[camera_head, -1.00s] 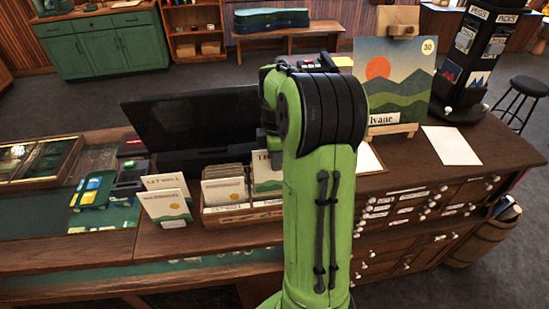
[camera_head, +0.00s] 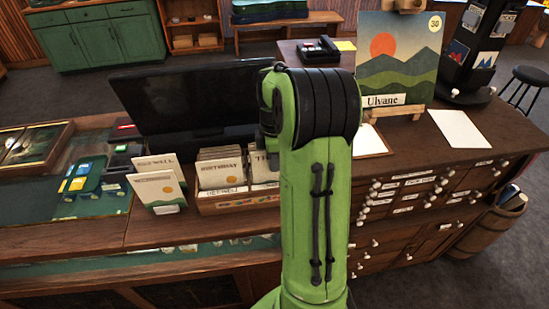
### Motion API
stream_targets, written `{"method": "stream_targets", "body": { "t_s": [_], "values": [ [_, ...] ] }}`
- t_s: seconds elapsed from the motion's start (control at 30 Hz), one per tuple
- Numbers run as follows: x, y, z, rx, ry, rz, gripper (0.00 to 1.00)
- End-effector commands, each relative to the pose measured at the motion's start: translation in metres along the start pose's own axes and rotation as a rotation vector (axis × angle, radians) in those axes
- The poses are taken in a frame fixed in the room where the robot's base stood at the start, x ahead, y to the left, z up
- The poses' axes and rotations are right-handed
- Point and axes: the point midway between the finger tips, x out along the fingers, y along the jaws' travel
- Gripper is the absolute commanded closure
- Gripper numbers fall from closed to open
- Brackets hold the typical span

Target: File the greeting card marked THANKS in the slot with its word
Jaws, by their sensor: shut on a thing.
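A wooden card rack (camera_head: 240,202) stands on the counter, left of my arm. Its left slot label (camera_head: 222,191) seems to read GET WELL. A card in that side (camera_head: 218,172) shows a word like BIRTHDAY. To its right a card (camera_head: 259,168) shows a word beginning with T; my arm covers the rest, and I cannot tell whether it is in the rack or held. The rack's right end is hidden too. A GET WELL card (camera_head: 158,187) stands upright left of the rack. My gripper is hidden behind my green arm.
A dark monitor (camera_head: 190,97) stands behind the rack. A payment terminal and coloured items (camera_head: 82,178) lie at left. A painting (camera_head: 398,62) on an easel and a white sheet (camera_head: 458,129) are at right, above labelled drawers (camera_head: 410,182).

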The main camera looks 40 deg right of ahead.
Motion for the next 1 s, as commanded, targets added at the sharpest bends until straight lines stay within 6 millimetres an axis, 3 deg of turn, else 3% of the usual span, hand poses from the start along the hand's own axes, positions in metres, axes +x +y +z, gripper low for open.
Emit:
{"method": "stream_targets", "body": {
  "t_s": [0.2,0.47,0.5,0.7,1.0],
  "values": [
    [0.017,0.000,0.000,0.000,-0.001,-0.001,1.00],
    [0.018,0.000,0.000,0.000,0.000,0.000,1.00],
    [0.017,0.000,0.000,0.000,0.000,0.000,0.90],
    [0.017,0.000,0.000,0.000,0.000,0.000,0.61],
    [0.013,0.000,0.000,0.000,0.000,0.001,0.61]
  ]
}}
